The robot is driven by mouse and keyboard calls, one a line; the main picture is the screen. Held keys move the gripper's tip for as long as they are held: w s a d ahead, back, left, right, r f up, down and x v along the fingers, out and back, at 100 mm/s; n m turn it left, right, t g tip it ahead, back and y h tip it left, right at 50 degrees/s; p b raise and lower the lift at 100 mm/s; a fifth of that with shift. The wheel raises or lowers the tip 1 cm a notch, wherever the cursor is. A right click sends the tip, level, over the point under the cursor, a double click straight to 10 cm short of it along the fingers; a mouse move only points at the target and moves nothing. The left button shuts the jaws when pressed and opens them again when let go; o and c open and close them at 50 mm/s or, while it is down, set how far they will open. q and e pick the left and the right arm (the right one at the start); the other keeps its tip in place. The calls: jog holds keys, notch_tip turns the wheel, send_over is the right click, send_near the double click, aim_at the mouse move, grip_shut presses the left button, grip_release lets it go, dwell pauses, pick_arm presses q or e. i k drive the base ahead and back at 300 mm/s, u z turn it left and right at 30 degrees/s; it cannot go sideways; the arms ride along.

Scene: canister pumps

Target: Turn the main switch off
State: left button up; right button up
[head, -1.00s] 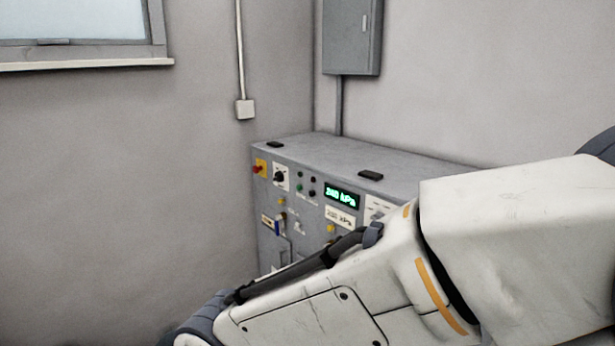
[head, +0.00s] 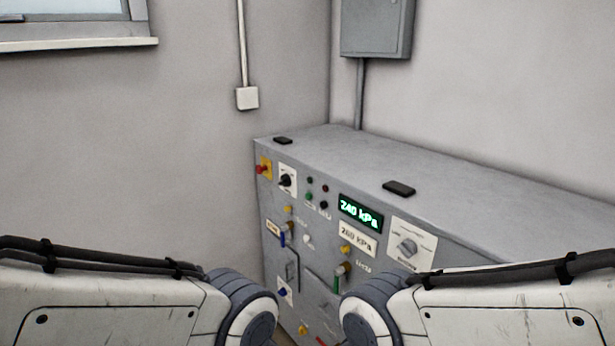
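A grey control cabinet (head: 470,190) stands in the corner in the head view. At the left of its front panel a black rotary switch (head: 287,180) sits on a white plate; it looks like the main switch. Its marks are too small to read, so I cannot tell its position. A red button on a yellow plate (head: 266,160) is to its left. My two arms come in from the lower left and lower right, in front of the cabinet. Neither gripper shows.
A lit green display (head: 361,212) reads about 240 kPa, above a white label (head: 357,238). A grey knob (head: 407,247) is at right. Coloured handles and small doors fill the lower panel, partly hidden by my arms. A grey wall box (head: 376,27) hangs above the cabinet.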

aim_at(286, 179)
jog(key=u, duration=0.4)
jog(key=i, duration=1.05)
jog(key=u, duration=0.75)
